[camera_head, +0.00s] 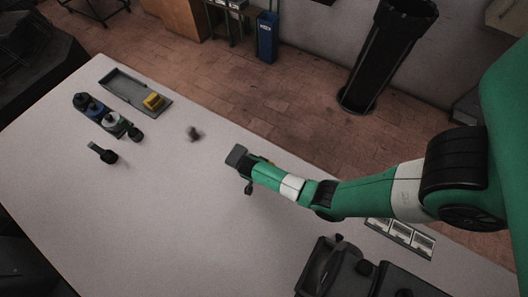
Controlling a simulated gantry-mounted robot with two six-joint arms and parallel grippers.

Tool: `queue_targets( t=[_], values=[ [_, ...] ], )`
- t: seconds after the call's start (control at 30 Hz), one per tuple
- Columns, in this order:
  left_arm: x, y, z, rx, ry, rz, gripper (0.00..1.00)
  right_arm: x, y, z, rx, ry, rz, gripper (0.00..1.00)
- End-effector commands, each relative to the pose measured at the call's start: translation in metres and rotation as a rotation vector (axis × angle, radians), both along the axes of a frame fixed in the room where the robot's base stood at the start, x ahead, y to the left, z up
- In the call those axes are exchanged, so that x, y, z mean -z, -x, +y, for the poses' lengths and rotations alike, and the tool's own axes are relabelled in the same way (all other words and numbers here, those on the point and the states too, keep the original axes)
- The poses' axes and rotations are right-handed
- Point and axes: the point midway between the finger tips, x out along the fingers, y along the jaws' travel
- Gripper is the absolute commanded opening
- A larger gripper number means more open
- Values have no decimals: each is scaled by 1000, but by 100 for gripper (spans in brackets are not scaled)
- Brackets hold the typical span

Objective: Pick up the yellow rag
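The yellow rag (153,101) appears as a small folded yellow bundle at the right end of a shallow grey tray (122,83), near the table's back edge. My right gripper (240,170) reaches in from the right over the middle of the table. It is well to the right of the rag and apart from it. Its fingers are small and dark here, so I cannot tell whether they are open or shut.
A black tool (103,153) lies nearer. A small blurred brownish thing (194,133) lies between tray and gripper. A black machine (340,270) stands at the front right; the left front table is clear.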

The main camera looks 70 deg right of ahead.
Motion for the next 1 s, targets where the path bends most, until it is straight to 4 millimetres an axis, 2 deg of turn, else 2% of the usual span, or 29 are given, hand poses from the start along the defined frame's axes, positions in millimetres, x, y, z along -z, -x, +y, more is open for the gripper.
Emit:
queue_targets(
  t=[0.1,0.57,0.93,1.0],
  values=[
    [0,0,0,0,0,0,100,0,0,0,0,0,0,100],
    [0,0,0,0,0,0,100,0,0,0,0,0,0,18],
    [4,0,0,0,0,0,100,-2,0,0,0,0,-1,18],
    [1,0,0,0,0,0,100,-11,-1,0,0,0,-2,18]
  ],
)
